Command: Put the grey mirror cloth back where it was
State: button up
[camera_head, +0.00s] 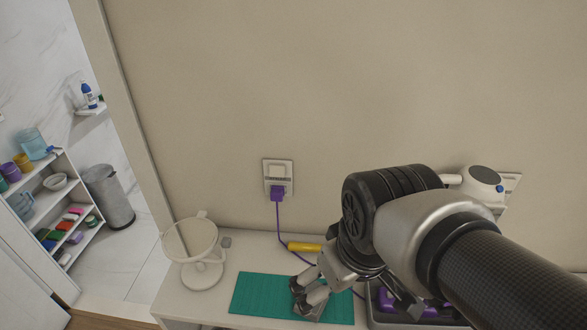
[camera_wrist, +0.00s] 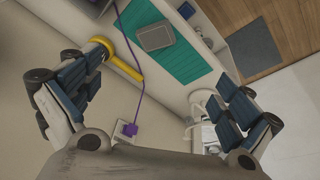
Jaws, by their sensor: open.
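A flat grey rectangle, which looks like the grey mirror cloth (camera_wrist: 155,36), lies on the teal mat (camera_wrist: 186,62) in the wrist view. In the head view the mat (camera_head: 255,294) is on the white counter, and my fingers hide most of the grey piece. My gripper (camera_wrist: 155,100) is wide open, with nothing between its fingers. In the head view my gripper (camera_head: 355,297) is over the right part of the mat and the tray beside it.
A purple cord runs from the plug (camera_head: 277,193) past a yellow object (camera_head: 304,247) behind the mat. A grey tray (camera_head: 376,318) with purple items is at the right. A wall bounds the counter.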

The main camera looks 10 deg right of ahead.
jog(key=s+m, duration=0.1)
jog(key=s+r+m, duration=0.1)
jog(key=s, duration=0.1)
jog(key=s+t, duration=0.1)
jog(key=shift+s+r+m, duration=0.25)
jog(key=shift+r+m, duration=0.05)
jog(key=shift+m, duration=0.1)
jog(key=shift+c, duration=0.4)
dwell(1.6)
